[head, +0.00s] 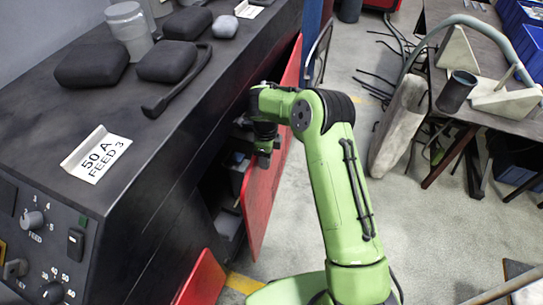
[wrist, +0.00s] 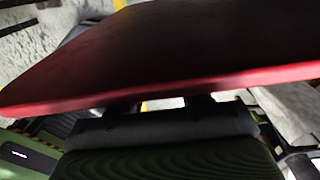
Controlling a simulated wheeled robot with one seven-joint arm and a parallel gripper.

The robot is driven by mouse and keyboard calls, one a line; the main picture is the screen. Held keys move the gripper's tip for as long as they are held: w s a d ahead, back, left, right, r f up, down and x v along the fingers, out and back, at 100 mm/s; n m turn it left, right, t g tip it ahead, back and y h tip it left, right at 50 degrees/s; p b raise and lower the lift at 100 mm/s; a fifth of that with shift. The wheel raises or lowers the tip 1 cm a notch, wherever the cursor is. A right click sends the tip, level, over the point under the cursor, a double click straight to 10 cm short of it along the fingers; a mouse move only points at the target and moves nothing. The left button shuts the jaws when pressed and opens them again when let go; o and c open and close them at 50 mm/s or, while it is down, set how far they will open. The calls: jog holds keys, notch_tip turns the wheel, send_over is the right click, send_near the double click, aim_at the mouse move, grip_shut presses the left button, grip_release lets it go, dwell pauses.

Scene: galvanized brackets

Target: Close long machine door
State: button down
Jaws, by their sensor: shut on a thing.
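The long red machine door (head: 268,195) stands swung open from the side of the dark machine, with the dark cabinet opening behind it. My gripper (head: 263,156) is at the door's upper edge and is shut on it. My green arm hides part of the door. In the wrist view the door (wrist: 180,45) fills the upper part as a dark panel with a red edge, and my gripper (wrist: 160,106) meets that edge. The fingertips are mostly hidden there.
The black machine top (head: 150,125) carries dark pads, a jar (head: 130,28) and a label card (head: 96,155). A shorter red door (head: 203,279) is at the bottom. A workbench (head: 490,60) stands at right, with rods and a pale cylinder (head: 398,128) beside it. Grey floor lies between.

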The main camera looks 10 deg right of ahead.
jog(key=c, duration=0.6)
grip_release()
notch_tip(320, 180, up, 16)
jog(key=p, duration=0.3)
